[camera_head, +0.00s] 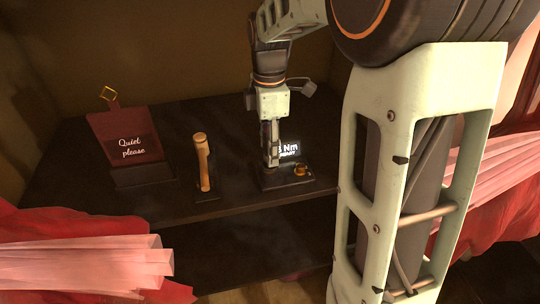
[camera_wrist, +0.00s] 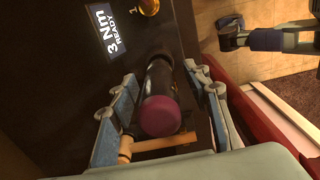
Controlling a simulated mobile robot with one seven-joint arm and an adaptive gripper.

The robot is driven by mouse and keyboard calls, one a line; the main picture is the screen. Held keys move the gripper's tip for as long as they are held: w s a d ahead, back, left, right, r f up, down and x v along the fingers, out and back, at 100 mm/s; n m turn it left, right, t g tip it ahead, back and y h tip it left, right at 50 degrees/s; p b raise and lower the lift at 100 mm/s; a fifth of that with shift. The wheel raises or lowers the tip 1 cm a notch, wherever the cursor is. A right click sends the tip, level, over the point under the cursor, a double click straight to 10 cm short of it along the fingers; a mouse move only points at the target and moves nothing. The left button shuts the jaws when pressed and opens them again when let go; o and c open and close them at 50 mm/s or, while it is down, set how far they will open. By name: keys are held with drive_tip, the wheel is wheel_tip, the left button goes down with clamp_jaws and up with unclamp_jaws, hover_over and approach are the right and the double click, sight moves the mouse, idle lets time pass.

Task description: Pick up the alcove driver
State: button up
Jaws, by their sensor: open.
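The driver (camera_wrist: 160,95) shows in the wrist view as a dark cylinder with a purple-red end cap. It stands by a small display reading "3 Nm READY" (camera_wrist: 108,32). My gripper (camera_wrist: 160,72) is open, with one finger on each side of the driver; I cannot tell whether either finger touches it. In the head view my gripper (camera_head: 271,158) points down over a dark stand (camera_head: 288,181) on the shelf. There the fingers largely hide the driver, and the display (camera_head: 288,150) is partly covered.
A wooden-handled tool (camera_head: 203,160) stands left of my gripper. A dark red "Quiet please" sign (camera_head: 130,140) stands farther left. A small brass knob (camera_head: 301,169) is by the display. Pink and red curtains (camera_head: 85,262) flank the dark shelf (camera_head: 150,205).

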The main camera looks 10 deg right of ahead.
drive_tip(key=shift+c, duration=0.4)
drive_tip(key=shift+r, duration=0.1)
clamp_jaws()
wheel_tip(320, 180, up, 10)
drive_tip(key=shift+p, duration=0.45)
drive_tip(key=c, duration=0.8)
unclamp_jaws()
clamp_jaws()
